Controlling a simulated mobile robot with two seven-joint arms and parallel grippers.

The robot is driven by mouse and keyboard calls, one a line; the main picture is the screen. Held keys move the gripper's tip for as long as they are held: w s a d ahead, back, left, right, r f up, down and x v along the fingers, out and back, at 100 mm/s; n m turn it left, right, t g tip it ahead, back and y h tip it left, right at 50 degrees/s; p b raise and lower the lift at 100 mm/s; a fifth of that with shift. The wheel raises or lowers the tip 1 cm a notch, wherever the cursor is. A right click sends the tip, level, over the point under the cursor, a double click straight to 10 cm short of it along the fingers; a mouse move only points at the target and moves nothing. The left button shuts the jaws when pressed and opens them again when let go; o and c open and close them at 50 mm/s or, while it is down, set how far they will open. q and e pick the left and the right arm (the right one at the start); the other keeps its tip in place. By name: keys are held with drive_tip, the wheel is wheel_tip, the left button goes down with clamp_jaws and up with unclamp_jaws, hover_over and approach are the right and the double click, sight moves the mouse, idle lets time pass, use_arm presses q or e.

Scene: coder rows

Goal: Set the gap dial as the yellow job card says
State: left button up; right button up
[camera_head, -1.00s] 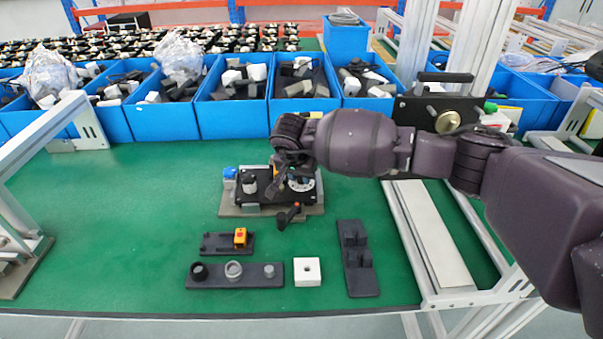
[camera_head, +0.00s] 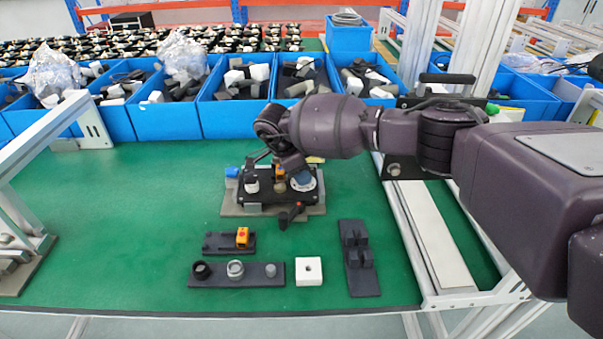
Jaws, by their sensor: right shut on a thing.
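A black fixture (camera_head: 248,199) on a grey base plate (camera_head: 232,211) stands on the green table. It carries a white knob (camera_head: 252,186) on the left and a round dial (camera_head: 304,181) with a pale rim on the right. My right gripper (camera_head: 294,177) is over the right half of the fixture, at the dial, and shut on what looks like the dial. Its fingertips are small and partly hidden by the wrist, and the dial's marks cannot be read. A yellow edge (camera_head: 316,160), perhaps the job card, shows behind the wrist; no writing is legible. My left gripper is out of view.
Blue bins (camera_head: 238,118) line the back.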

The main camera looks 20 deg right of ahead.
drive_tip(key=m+g, duration=0.1)
drive_tip(key=m, duration=0.1)
drive_tip(key=m+g, duration=0.1)
drive_tip(key=m, duration=0.2)
drive_tip(key=shift+w+m+y, duration=0.1)
drive_tip(key=shift+m+y, duration=0.2)
use_arm(q)
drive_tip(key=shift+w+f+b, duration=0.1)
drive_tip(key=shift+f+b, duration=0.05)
drive_tip(key=shift+b, duration=0.15)
use_arm(e)
drive_tip(key=shift+w+m+g+y, duration=0.1)
drive_tip(key=shift+m+g+y, duration=0.5)
drive_tip(key=shift+m, duration=1.2)
drive_tip(key=o, duration=0.9)
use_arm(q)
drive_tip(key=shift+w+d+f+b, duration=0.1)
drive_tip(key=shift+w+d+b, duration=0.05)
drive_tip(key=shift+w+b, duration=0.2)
use_arm(e)
drive_tip(key=v, duration=1)
drive_tip(key=shift+w+r, duration=0.15)
drive_tip(key=shift+r, duration=0.2)
